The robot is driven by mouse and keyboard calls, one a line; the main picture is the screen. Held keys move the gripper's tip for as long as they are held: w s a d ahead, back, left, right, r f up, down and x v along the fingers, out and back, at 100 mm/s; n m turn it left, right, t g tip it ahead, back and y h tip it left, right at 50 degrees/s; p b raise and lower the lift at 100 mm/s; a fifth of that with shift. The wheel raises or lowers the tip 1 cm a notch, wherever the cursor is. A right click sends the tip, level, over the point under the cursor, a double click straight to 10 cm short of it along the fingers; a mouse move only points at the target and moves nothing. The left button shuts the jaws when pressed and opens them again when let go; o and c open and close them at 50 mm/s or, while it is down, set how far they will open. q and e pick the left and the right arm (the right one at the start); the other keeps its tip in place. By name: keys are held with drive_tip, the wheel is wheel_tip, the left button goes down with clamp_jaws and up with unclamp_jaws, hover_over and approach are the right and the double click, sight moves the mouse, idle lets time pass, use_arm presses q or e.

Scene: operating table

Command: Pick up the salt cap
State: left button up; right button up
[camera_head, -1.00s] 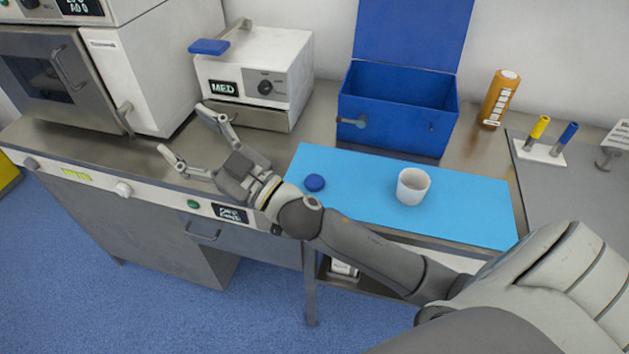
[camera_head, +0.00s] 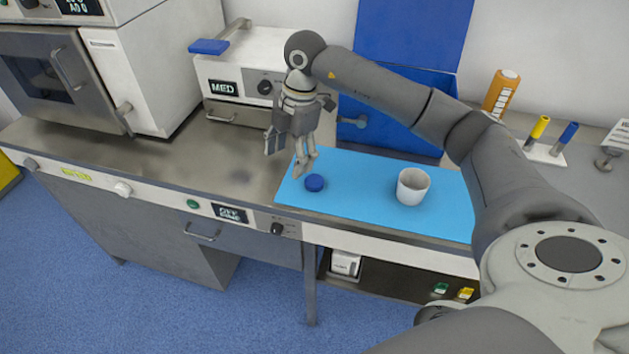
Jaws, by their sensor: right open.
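A small round dark blue cap (camera_head: 315,183), which I take to be the salt cap, lies on the left part of the light blue mat (camera_head: 360,206). My right gripper (camera_head: 284,164) points down above the mat's left edge, just left of and behind the cap. Its fingers are open and empty, and they appear apart from the cap. My left gripper is not in view.
A white cup (camera_head: 412,186) stands on the mat right of the cap. Behind my right arm is an open blue box (camera_head: 405,101). A white MED device (camera_head: 245,65) stands at the back left. The steel counter (camera_head: 200,160) left of the mat is clear.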

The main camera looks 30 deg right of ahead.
drive_tip(key=r+m+h, duration=0.1)
drive_tip(key=m+h, duration=0.1)
hover_over(314, 180)
drive_tip(key=f, duration=0.2)
drive_tip(key=f+p, duration=0.1)
drive_tip(key=shift+w+d+f+g, duration=0.15)
drive_tip(key=shift+w+f+g, duration=0.1)
drive_tip(key=shift+f+g, duration=0.1)
drive_tip(key=shift+f, duration=0.6)
drive_tip(key=shift+s+f+p, duration=0.15)
drive_tip(key=shift+f+p, duration=0.25)
drive_tip(key=shift+p, duration=0.05)
drive_tip(key=f, duration=0.1)
drive_tip(key=f+p, duration=0.1)
drive_tip(key=f, duration=0.1)
drive_tip(key=shift+s+f, duration=0.25)
drive_tip(key=shift+f, duration=0.45)
drive_tip(key=c, duration=0.7)
